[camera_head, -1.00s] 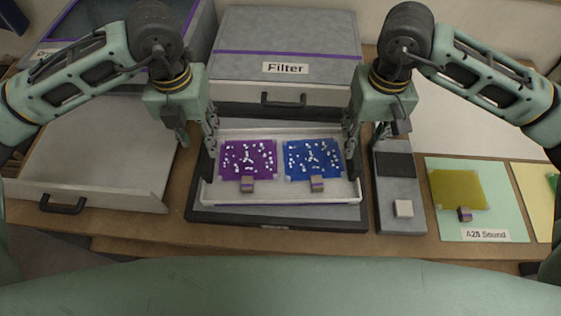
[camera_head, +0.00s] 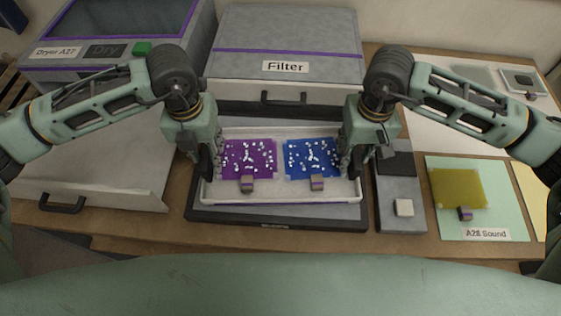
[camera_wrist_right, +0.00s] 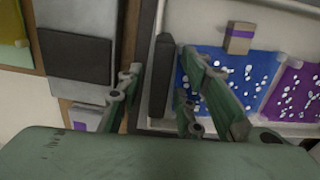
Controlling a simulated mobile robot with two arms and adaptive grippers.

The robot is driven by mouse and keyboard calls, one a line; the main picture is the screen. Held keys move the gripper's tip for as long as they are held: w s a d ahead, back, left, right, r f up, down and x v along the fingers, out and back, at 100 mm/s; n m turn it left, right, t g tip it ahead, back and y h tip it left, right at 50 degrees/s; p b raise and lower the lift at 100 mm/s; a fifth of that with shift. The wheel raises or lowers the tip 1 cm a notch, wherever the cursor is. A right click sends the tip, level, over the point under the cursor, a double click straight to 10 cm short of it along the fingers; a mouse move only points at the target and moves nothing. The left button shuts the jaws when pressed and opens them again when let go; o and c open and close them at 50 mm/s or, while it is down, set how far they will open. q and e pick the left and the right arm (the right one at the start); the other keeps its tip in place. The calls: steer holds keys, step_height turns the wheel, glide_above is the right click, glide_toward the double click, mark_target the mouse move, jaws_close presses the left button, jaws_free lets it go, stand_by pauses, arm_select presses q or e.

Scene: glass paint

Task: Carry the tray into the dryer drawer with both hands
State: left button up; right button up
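The white tray (camera_head: 280,197) lies flat on a dark grey base in the middle of the bench. It holds a purple glass sheet (camera_head: 249,158) and a blue glass sheet (camera_head: 312,157), both dotted with white bits. My left gripper (camera_head: 210,163) is down at the tray's left end; its fingers are mostly hidden. My right gripper (camera_head: 350,158) is at the right end. In the right wrist view its fingers are apart, on either side of the tray's dark upright handle (camera_wrist_right: 161,75). The dryer drawer (camera_head: 90,165) is pulled out at left, with a black handle (camera_head: 62,203).
The dryer (camera_head: 60,60), with a green button, stands behind the drawer. The grey Filter box (camera_head: 285,40) is behind the tray. A grey stand (camera_head: 403,215) with a pale block is right of the tray, then a pale green mat (camera_head: 510,205) with a yellow sheet.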

arm_select(q)
jaws_close()
arm_select(e)
jaws_close()
arm_select(q)
steer(key=shift+r, duration=0.1)
arm_select(e)
steer(key=shift+r, duration=0.1)
